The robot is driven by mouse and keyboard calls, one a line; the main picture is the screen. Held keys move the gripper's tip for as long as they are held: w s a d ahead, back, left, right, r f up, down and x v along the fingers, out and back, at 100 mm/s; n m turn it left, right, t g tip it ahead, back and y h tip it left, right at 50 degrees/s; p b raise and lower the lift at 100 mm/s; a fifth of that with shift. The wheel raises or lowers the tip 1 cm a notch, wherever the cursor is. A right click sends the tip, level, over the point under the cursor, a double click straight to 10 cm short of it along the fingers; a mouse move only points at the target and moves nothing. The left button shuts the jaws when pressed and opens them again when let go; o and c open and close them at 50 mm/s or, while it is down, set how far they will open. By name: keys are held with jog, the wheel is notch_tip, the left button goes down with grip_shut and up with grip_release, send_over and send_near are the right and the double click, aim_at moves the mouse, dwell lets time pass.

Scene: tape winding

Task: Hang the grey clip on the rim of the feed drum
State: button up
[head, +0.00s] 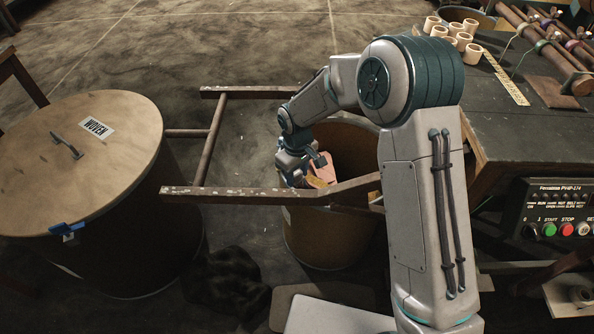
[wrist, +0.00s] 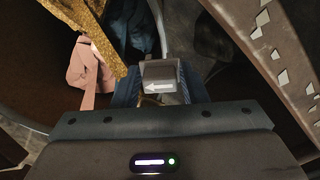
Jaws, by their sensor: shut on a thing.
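The grey clip (wrist: 158,72), marked with a white arrow, is between the fingers of my gripper (wrist: 157,92) in the wrist view. My gripper (head: 303,168) is shut on it, low at the mouth of the open brown feed drum (head: 322,245). In the wrist view the pale drum rim (wrist: 156,18) runs down towards the clip and passes out of sight behind it. I cannot tell whether the clip touches or straddles the rim. Pink material (wrist: 88,72) and a gold strip (wrist: 80,28) show inside the drum, left of the clip.
A worn wooden frame with chipped paint (head: 250,195) crosses beside the drum; its bar (wrist: 278,50) is close on the right in the wrist view. A lidded drum labelled WOVEN (head: 90,145) with a blue clip (head: 66,229) stands left. A workbench (head: 480,125) stands right. A dark heap (head: 225,285) lies on the floor.

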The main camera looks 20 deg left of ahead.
aim_at(297, 183)
jog(key=shift+f+b, duration=1.15)
jog(key=shift+f, duration=1)
jog(key=o, duration=1)
notch_tip(297, 183, up, 14)
jog(key=p, duration=0.4)
